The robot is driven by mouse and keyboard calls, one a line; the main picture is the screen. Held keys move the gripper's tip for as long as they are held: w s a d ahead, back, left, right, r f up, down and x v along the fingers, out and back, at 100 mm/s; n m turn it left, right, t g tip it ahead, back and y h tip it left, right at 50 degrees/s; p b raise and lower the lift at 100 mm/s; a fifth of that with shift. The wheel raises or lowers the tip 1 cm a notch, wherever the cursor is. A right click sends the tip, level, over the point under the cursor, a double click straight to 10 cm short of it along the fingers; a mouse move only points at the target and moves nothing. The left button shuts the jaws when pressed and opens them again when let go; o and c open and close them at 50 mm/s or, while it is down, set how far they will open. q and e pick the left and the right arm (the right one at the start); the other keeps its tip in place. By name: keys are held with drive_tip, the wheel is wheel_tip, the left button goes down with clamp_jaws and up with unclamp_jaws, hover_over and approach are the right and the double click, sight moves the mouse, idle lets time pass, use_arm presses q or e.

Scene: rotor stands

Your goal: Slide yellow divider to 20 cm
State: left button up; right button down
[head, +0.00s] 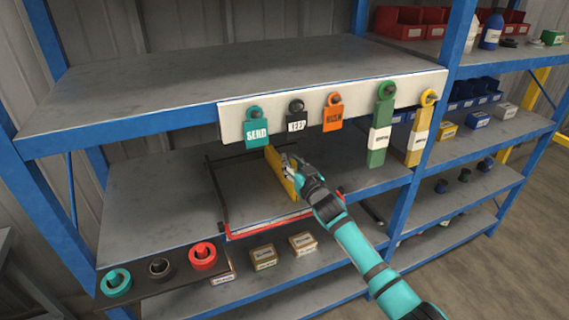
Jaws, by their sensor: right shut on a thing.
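The yellow divider (283,176) is an upright thin plate on the middle shelf, inside a dark frame with a red front edge (270,226). My right gripper (291,166) is shut on the divider near its upper edge, reaching in from the lower right. The gripper hides part of the divider's right side. No scale marks on the red edge can be read at this size. My left gripper is not in view.
A white board (350,100) with hanging tags runs along the upper shelf's front edge, just above the divider. A blue post (398,215) stands right of my arm. Tape rolls (202,256) and small boxes (302,243) sit lower down. The shelf left of the frame is clear.

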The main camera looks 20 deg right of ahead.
drive_tip(key=c, duration=1.2)
unclamp_jaws()
drive_tip(key=shift+s, duration=0.1)
drive_tip(key=s, duration=1.1)
drive_tip(key=shift+s+d, duration=0.4)
drive_tip(key=shift+d, duration=0.05)
